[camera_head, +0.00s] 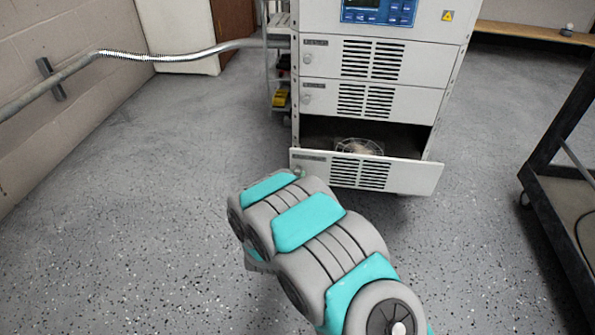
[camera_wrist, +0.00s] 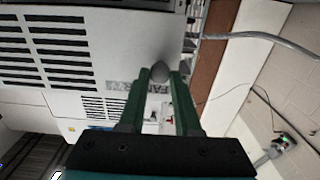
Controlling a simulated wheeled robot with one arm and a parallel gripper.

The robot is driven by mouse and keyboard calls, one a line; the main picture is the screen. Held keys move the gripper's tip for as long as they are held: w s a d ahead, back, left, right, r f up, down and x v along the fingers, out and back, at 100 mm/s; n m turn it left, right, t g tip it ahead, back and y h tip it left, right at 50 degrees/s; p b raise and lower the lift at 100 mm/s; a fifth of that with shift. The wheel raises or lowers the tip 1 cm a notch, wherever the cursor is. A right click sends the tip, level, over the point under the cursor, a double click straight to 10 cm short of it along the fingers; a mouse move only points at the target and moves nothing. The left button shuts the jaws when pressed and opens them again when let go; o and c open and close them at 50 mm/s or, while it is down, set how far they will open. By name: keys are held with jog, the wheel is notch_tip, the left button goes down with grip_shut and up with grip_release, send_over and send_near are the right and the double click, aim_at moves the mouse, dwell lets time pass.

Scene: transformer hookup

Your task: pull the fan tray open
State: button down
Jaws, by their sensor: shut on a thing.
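The fan tray (camera_head: 420,178) is the lowest drawer of the white cabinet (camera_head: 455,22). It stands partly out, with a dark gap above its front and a round fan guard (camera_head: 360,147) showing inside. Its slotted front panel fills the left of the wrist view (camera_wrist: 110,50), beside a partly hidden label. In the wrist view my gripper (camera_wrist: 160,76) has its two green fingers shut on the tray's small grey knob (camera_wrist: 160,71). In the head view my arm hides most of the gripper and the knob at the panel's left end.
Two closed slotted drawers (camera_head: 420,62) sit above the tray. A dark cart (camera_head: 560,190) stands at the right. A grey conduit (camera_head: 150,56) runs from the left wall to the cabinet. The speckled floor left of my arm is clear.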

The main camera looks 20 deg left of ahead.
jog(key=shift+s, duration=0.1)
jog(key=c, duration=0.6)
grip_release()
jog(key=shift+s, duration=0.1)
jog(key=shift+p+v, duration=0.35)
jog(key=shift+v, duration=3.5)
